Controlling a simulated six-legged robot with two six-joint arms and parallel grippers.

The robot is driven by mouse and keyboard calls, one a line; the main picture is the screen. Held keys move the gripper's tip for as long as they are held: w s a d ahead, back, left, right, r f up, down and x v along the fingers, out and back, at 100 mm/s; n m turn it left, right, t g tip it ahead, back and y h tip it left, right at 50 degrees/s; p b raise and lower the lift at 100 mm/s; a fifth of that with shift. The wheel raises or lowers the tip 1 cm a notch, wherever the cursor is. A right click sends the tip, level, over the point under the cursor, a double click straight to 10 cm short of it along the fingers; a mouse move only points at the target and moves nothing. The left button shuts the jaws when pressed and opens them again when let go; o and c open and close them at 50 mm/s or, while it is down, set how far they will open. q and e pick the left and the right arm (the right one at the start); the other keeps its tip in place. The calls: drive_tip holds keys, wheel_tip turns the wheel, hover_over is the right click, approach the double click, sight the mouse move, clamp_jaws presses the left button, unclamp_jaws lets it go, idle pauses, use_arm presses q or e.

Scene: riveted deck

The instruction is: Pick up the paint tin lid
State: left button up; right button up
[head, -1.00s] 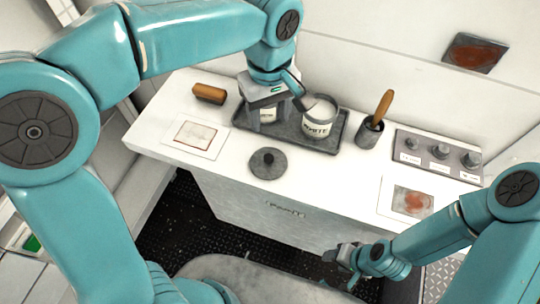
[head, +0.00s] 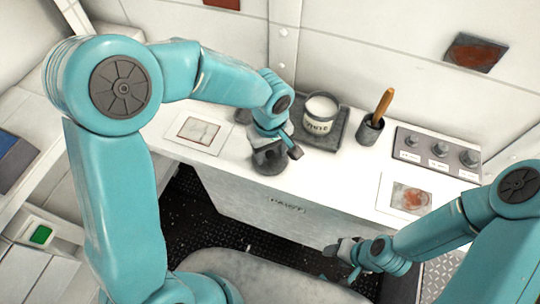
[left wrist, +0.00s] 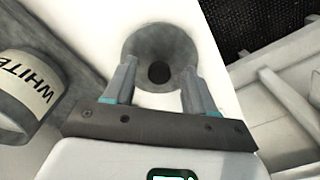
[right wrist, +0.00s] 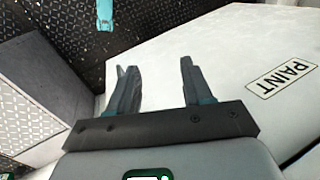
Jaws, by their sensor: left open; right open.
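The paint tin lid (head: 268,168) is a grey disc with a dark round knob, lying flat on the white counter near its front edge. My left gripper (head: 272,154) is right over it, pointing down and partly hiding it. In the left wrist view the lid (left wrist: 160,36) lies ahead of the open fingers, and its knob (left wrist: 159,74) shows between the fingertips; contact cannot be told. My right gripper (head: 338,252) is open and empty, low in front of the counter. The open white paint tin (head: 319,114) stands on a dark tray.
The dark tray (head: 340,141) lies behind the lid. A grey pot with a wooden-handled tool (head: 370,128) stands to its right. A panel with knobs (head: 437,152) and a stained card (head: 405,196) are further right. Another card (head: 199,134) lies left of the lid.

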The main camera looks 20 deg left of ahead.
use_arm(q)
clamp_jaws()
idle(0.3)
